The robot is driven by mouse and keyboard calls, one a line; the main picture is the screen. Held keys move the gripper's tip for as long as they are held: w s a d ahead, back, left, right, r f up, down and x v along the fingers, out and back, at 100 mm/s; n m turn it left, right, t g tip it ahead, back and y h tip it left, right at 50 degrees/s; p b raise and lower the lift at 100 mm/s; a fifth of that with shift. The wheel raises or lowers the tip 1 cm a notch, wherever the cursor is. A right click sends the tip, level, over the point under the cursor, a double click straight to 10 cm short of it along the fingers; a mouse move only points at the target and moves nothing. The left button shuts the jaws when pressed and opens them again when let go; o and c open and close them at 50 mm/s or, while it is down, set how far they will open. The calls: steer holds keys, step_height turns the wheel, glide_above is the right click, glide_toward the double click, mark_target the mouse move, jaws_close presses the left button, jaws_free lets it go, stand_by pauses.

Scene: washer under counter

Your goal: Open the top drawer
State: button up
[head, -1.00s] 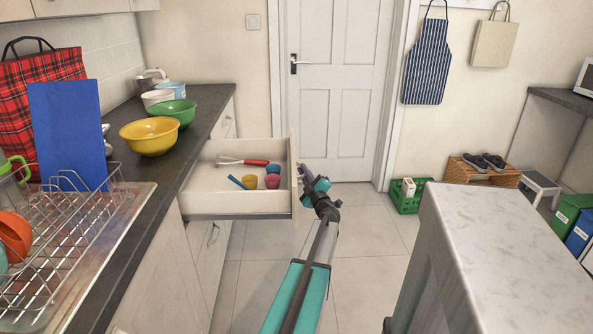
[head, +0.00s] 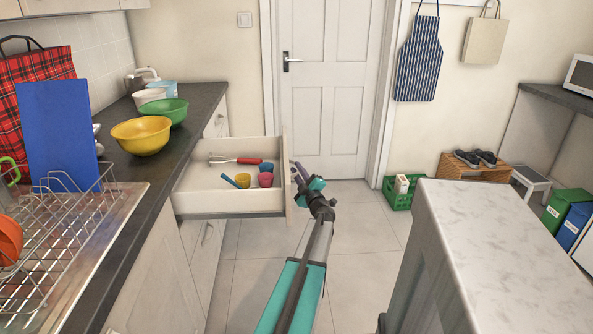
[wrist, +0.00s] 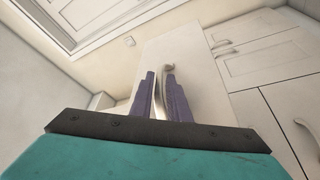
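The top drawer (head: 228,202) stands well out from under the counter, with its inside in view. A red-handled utensil, small yellow and pink cups and a blue item lie in it. My gripper (head: 300,172) is at the outer face of the drawer front (head: 287,180). In the wrist view, the purple fingers of my gripper (wrist: 161,100) stand close together on either side of the curved metal handle (wrist: 168,69), on the pale drawer front (wrist: 190,65). They look closed on it; the exact contact is partly hidden.
The dark counter (head: 190,130) on the left carries yellow (head: 141,136) and green bowls and a dish rack (head: 60,235). A grey-white worktop (head: 500,240) stands close on the right. A white door (head: 325,90) is behind. Tiled floor (head: 245,285) is clear between.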

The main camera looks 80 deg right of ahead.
steer(key=v, duration=1.2)
steer(key=shift+a, duration=0.4)
steer(key=shift+s+f, duration=0.1)
steer(key=shift+s, duration=0.15)
